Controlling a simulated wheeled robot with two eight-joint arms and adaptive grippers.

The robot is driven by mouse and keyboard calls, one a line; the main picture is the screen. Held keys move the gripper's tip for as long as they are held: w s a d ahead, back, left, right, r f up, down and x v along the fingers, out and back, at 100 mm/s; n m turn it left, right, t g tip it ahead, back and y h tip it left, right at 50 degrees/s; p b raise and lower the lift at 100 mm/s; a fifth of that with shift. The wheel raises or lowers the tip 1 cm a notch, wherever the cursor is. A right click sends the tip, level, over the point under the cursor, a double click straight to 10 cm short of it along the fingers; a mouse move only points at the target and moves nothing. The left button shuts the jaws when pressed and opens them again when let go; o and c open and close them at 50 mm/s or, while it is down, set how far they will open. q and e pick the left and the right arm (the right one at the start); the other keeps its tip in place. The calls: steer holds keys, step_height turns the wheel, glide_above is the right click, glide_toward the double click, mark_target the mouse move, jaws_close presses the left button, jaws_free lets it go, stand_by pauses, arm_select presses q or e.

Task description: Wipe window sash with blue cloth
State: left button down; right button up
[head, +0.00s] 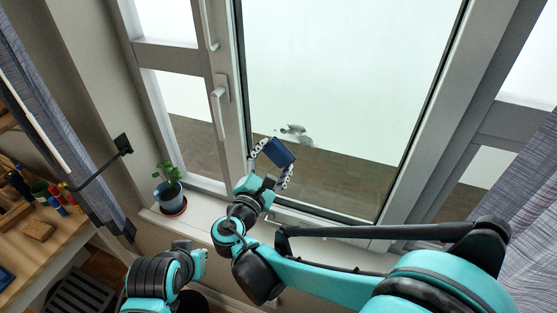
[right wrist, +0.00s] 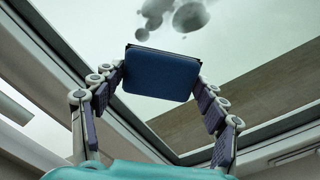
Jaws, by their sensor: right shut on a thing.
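The blue cloth (head: 280,152) is a small dark blue block-like pad, also seen in the right wrist view (right wrist: 162,74). My right gripper (head: 274,160) is shut on it, with a finger on either side, in front of the lower left part of the window sash (head: 233,100). Grey smudges (head: 294,132) show on the pane just above the cloth, and also in the right wrist view (right wrist: 188,16). I cannot tell whether the cloth touches the glass. Part of my left arm shows at the bottom left; its gripper is not in view.
A potted plant (head: 171,190) stands on the sill at the left, near my right forearm. A window handle (head: 218,100) sticks out from the sash's left side. A wooden desk (head: 45,245) with small items is at far left. Curtains hang on both sides.

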mark_target(294, 148)
step_height(294, 148, up, 2)
steer(key=shift+d+r+p, duration=0.1)
steer(key=shift+p, duration=0.55)
steer(key=shift+s+d, duration=0.1)
steer(key=shift+d, duration=0.1)
steer(key=shift+s+d, duration=0.35)
steer(key=shift+d, duration=0.4)
steer(key=shift+s+d, duration=0.3)
steer(key=shift+d, duration=0.45)
